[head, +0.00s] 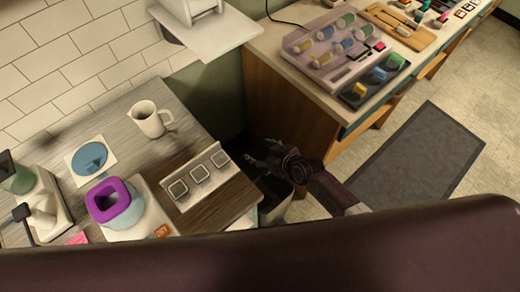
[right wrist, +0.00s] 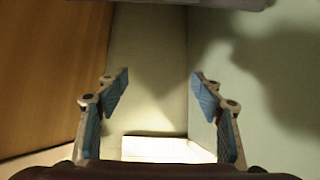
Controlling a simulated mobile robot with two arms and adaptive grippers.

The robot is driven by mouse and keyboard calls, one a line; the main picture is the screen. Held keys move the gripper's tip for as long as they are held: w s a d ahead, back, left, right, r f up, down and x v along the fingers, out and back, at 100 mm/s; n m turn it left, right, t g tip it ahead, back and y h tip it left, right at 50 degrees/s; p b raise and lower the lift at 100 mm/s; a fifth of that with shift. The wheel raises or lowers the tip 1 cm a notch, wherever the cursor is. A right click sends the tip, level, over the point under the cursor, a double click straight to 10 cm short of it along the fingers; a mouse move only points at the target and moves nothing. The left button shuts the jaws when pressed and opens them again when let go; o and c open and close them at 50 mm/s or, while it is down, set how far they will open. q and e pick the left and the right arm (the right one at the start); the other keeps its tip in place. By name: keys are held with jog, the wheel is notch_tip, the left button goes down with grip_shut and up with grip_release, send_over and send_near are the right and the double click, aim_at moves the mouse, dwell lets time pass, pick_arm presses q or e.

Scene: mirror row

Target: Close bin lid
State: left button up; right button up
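A dark bin (head: 272,190) stands low in the gap between the two counters, partly hidden by my right arm and the left counter's edge. I cannot make out its lid clearly in the head view. My right gripper (head: 268,158) is above the bin, by the gap's back. In the right wrist view, the right gripper (right wrist: 158,92) is open, its blue-padded fingers wide apart with nothing between them. A bright, pale box-like surface (right wrist: 168,149) shows beyond and below the fingers; I cannot tell whether it is part of the bin. My left gripper is not in view.
The wooden cabinet (head: 290,112) stands close right of the gripper. A dark mat (head: 420,157) lies on open floor at right.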

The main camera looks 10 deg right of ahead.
jog(key=shift+r, duration=0.1)
jog(key=v, duration=1.2)
jog(key=shift+a, duration=0.1)
jog(key=s+d+f+m+g+h, duration=0.1)
jog(key=s+d+f, duration=0.25)
jog(key=f, duration=0.45)
jog(key=s+d+f+m+g+h, duration=0.1)
jog(key=s+d+f+h, duration=0.2)
jog(key=f, duration=0.4)
jog(key=s+d+f+m+g, duration=0.1)
jog(key=s+d+f, duration=0.3)
jog(key=f, duration=0.4)
jog(key=s+f+g, duration=0.1)
jog(key=s+f, duration=0.3)
jog(key=s, duration=0.5)
jog(key=s+d+f+m+g+h+b, duration=0.1)
jog(key=s+f+g, duration=0.1)
jog(key=s+f, duration=0.3)
jog(key=s+d+f+g, duration=0.1)
jog(key=s+f, duration=0.3)
jog(key=s, duration=0.9)
jog(key=shift+f+h, duration=0.25)
jog(key=shift+h, duration=0.15)
